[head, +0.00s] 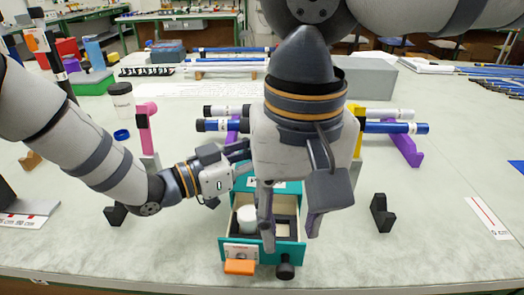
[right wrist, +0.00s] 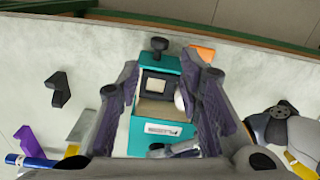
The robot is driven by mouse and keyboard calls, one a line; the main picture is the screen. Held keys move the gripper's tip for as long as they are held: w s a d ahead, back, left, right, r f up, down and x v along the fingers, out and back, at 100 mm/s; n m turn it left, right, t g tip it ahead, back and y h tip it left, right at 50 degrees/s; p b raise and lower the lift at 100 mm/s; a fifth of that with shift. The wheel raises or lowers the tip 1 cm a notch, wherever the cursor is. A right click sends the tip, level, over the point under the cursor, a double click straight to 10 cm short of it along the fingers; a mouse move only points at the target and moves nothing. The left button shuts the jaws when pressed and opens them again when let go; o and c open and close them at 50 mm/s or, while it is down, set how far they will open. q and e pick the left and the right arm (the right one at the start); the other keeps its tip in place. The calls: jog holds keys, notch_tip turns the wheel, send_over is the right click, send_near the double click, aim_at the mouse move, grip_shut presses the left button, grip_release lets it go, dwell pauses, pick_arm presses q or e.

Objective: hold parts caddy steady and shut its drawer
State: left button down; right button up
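The teal parts caddy (head: 291,187) stands on the bench with its drawer (head: 300,243) pulled out toward me. The drawer holds a white round piece (head: 247,219) and dark-lined compartments. A black knob (head: 285,268) is on its front; it also shows in the right wrist view (right wrist: 159,44). My right gripper (head: 290,232) is open above the drawer, its fingers spread to either side in the right wrist view (right wrist: 170,85). My left gripper (head: 240,162) is at the caddy's left rear, by the labelled top (right wrist: 163,130). Its fingertips are partly hidden, and contact is unclear.
An orange piece (head: 240,267) is at the drawer's front left. Black blocks (head: 115,214) (head: 382,213) stand left and right of the caddy. Rods (head: 395,127) on purple and yellow supports lie behind. The bench front is mostly clear.

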aim_at(283, 281)
grip_shut()
jog(key=s+f+n+g, duration=0.25)
jog(key=f+n, duration=0.25)
jog(key=n, duration=1.2)
jog(key=s+f+n+g, duration=0.2)
jog(key=s+f+n, duration=0.2)
jog(key=n, duration=1.3)
jog(key=shift+w+a+f+t, duration=0.1)
jog(key=shift+w+a+t, duration=0.1)
jog(key=shift+w, duration=0.8)
jog(key=shift+w+a+f+t, duration=0.1)
jog(key=shift+w+t, duration=0.05)
jog(key=shift+w, duration=0.8)
